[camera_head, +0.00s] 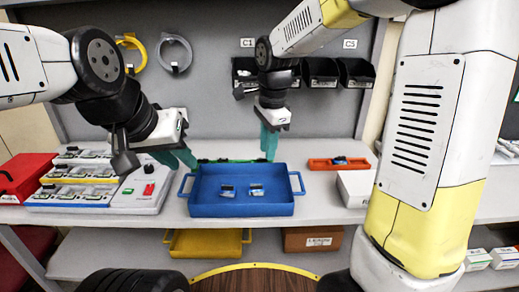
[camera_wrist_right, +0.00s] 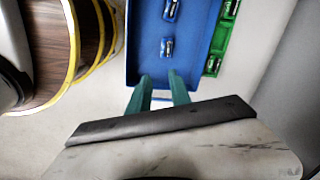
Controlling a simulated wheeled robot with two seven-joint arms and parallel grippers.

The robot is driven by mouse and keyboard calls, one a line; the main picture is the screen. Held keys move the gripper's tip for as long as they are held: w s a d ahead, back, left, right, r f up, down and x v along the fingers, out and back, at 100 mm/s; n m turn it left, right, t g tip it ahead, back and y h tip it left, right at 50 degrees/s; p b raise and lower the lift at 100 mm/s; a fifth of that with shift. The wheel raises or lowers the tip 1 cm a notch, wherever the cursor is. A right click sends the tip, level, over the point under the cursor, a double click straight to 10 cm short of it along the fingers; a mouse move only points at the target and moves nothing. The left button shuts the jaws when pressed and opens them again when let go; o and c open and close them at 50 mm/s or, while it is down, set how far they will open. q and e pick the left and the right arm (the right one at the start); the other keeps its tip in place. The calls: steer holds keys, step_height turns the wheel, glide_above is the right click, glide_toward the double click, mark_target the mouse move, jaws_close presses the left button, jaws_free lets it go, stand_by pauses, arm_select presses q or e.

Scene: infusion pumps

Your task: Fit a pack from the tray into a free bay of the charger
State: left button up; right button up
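The blue tray (camera_head: 240,209) stands mid-table and holds two small dark-and-light packs, a left pack (camera_head: 227,190) and a right pack (camera_head: 256,190). Both packs also show in the right wrist view, one at the frame's top (camera_wrist_right: 171,10) and one nearer the fingers (camera_wrist_right: 167,48). My right gripper (camera_head: 268,150) is above the tray's far right part, its teal fingers apart and empty (camera_wrist_right: 160,77). My left gripper (camera_head: 182,160) hangs between charger and tray; its finger gap is unclear. The white charger (camera_head: 146,199) stands at left with several rows; which bays are free is too small to tell.
A green tray (camera_wrist_right: 215,50) with small items lies behind the blue tray. Black bins (camera_head: 320,73) hang on the back panel.

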steer(key=shift+w+a+f+m+g+h, duration=0.15)
steer(key=shift+w+a+f+m, duration=0.45)
steer(key=shift+f, duration=1.75)
steer(key=shift+w+a+f+m+g+h, duration=0.15)
steer(key=shift+w+a+f+m, duration=0.45)
steer(key=shift+f, duration=1.8)
steer(key=shift+w+a+f+m+g, duration=0.2)
steer(key=shift+w+a+f+m, duration=0.4)
steer(key=shift+f, duration=1.75)
steer(key=shift+s+d, duration=0.15)
steer(key=shift+d, duration=0.05)
jaws_close()
steer(key=shift+r, duration=4.05)
